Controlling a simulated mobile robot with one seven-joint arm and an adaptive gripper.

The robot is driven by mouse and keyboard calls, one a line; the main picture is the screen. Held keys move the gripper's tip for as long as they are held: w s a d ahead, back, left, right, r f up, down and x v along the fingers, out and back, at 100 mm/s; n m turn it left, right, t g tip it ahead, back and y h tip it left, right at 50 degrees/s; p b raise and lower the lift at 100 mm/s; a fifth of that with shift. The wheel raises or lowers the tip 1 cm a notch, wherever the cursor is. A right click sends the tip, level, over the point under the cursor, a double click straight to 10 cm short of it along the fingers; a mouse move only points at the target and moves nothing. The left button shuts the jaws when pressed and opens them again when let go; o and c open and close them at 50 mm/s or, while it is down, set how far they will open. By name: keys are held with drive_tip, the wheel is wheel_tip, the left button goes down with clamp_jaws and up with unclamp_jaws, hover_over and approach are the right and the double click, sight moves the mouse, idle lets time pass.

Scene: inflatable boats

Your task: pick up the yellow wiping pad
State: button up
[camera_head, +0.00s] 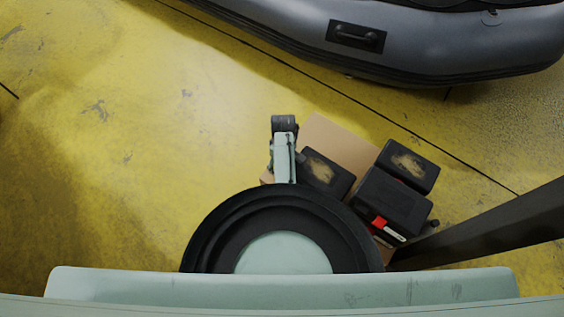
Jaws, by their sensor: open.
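I cannot make out a plainly yellow wiping pad apart from the yellow floor. Two dark blocks with worn yellowish-tan patches lie on a tan board: the left block (328,174) and the right block (408,166). I cannot tell whether either is the pad. My gripper (284,122) is at the end of my pale green arm, by the board's left edge and just left of the left block. It is open, with nothing seen in it. My arm and its round black part hide the board's near left side.
A larger black case (392,203) with a red part and white label (388,229) lies near the right block. The tan board (340,143) is bare at its far side. A dark beam (490,225) crosses at right. A grey inflatable boat (440,50) lies beyond. Floor at left is clear.

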drive_tip(key=c, duration=1.3)
drive_tip(key=shift+o, duration=0.2)
drive_tip(key=shift+r, duration=0.1)
wheel_tip(320, 180, up, 10)
drive_tip(key=shift+b, duration=0.35)
